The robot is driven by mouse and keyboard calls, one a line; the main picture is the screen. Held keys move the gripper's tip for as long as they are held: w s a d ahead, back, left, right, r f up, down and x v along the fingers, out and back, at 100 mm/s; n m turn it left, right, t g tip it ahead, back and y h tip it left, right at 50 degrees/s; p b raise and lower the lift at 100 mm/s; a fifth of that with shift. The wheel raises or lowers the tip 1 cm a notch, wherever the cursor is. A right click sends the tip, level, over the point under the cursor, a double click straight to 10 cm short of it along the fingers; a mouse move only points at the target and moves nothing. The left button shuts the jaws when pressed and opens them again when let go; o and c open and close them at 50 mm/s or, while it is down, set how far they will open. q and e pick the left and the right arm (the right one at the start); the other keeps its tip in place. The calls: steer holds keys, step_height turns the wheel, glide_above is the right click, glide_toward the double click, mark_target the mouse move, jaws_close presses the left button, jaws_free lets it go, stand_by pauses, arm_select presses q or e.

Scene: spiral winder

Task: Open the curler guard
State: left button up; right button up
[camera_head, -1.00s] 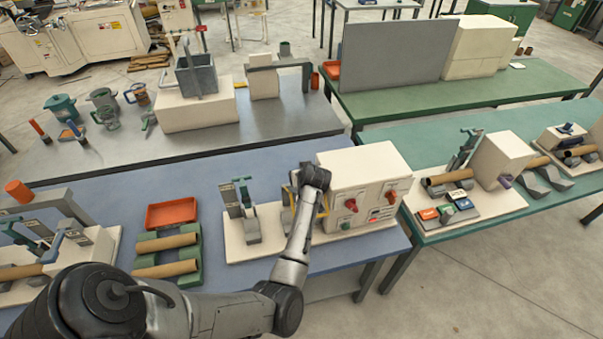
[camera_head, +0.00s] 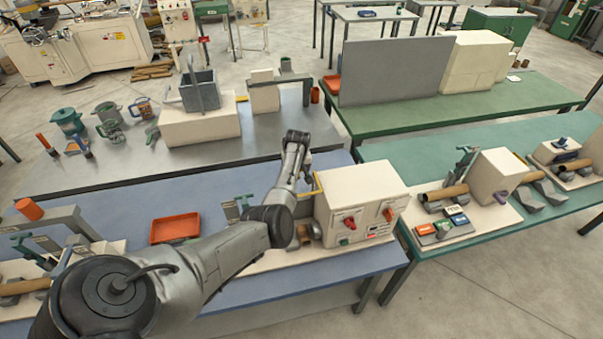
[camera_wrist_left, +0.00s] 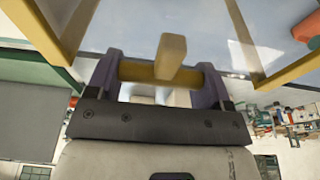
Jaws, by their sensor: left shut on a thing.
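The curler guard shows in the left wrist view as a clear panel in a yellow frame (camera_wrist_left: 245,45). Its yellow handle bar (camera_wrist_left: 145,73) lies between the purple fingers of my left gripper (camera_wrist_left: 158,78), which is shut on it. In the head view a short piece of the yellow guard frame (camera_head: 318,182) shows beside the beige curler housing (camera_head: 358,187). My left arm covers most of the guard there, and the fingertips are hidden behind the wrist. Below the arm, a brown tube end (camera_head: 304,233) shows at the housing's left side. My right gripper is out of view.
The housing carries red knobs (camera_head: 349,223) on its front. An orange tray (camera_head: 175,228) stands to the left on the blue bench (camera_head: 120,207). Behind is a grey metal bench (camera_head: 110,168). A teal bench (camera_head: 420,155) with a tube station stands right.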

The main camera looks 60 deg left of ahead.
arm_select(q)
steer(key=shift+w+a+f, duration=0.1)
steer(key=shift+a+f, duration=0.1)
steer(key=shift+a, duration=0.25)
steer(key=o, duration=1.3)
steer(key=v, duration=1.3)
steer(key=shift+r, duration=0.4)
